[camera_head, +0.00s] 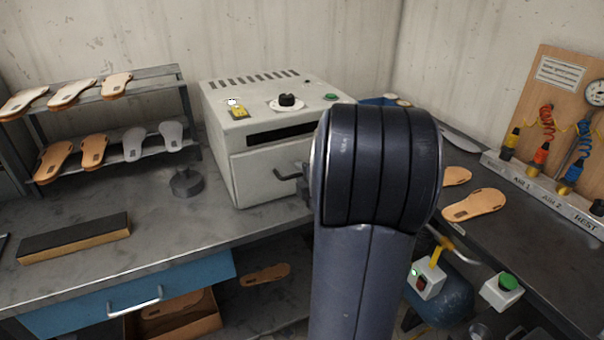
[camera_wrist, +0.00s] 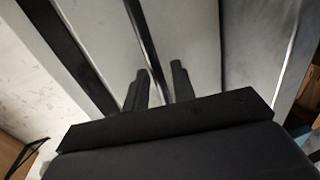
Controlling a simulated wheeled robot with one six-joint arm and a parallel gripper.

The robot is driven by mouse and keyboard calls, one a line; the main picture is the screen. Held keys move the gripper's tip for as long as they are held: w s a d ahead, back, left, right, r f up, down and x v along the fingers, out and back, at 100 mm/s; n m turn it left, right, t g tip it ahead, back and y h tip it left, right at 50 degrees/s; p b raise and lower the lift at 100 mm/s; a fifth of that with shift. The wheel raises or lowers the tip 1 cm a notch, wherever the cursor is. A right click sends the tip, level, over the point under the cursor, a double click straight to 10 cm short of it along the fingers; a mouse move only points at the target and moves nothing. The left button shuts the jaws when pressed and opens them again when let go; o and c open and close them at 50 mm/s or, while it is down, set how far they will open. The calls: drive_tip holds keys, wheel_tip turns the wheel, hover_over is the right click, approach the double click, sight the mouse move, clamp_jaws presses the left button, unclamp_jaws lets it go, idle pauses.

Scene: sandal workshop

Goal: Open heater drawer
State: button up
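The heater (camera_head: 236,130) is an off-white metal box on the bench, with a dial on top and a dark slot in its front. Its drawer (camera_head: 262,171) sits below the slot and looks shut. The dark drawer handle (camera_head: 289,174) is partly hidden behind my arm. In the wrist view, my gripper (camera_wrist: 158,82) faces a pale panel with its two dark fingers apart. A dark bar (camera_wrist: 143,35), which looks like the handle, runs between the fingers with a gap on each side. My arm hides the gripper in the head view.
A sandal rack (camera_head: 160,75) stands left of the heater. A round dark weight (camera_head: 187,183) and a long dark block (camera_head: 75,239) lie on the bench. A blue bench drawer (camera_head: 130,298) is below. The right bench holds soles (camera_head: 474,205) and a gauge board (camera_head: 560,95).

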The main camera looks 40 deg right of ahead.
drive_tip(key=shift+w, duration=0.25)
clamp_jaws()
idle(0.4)
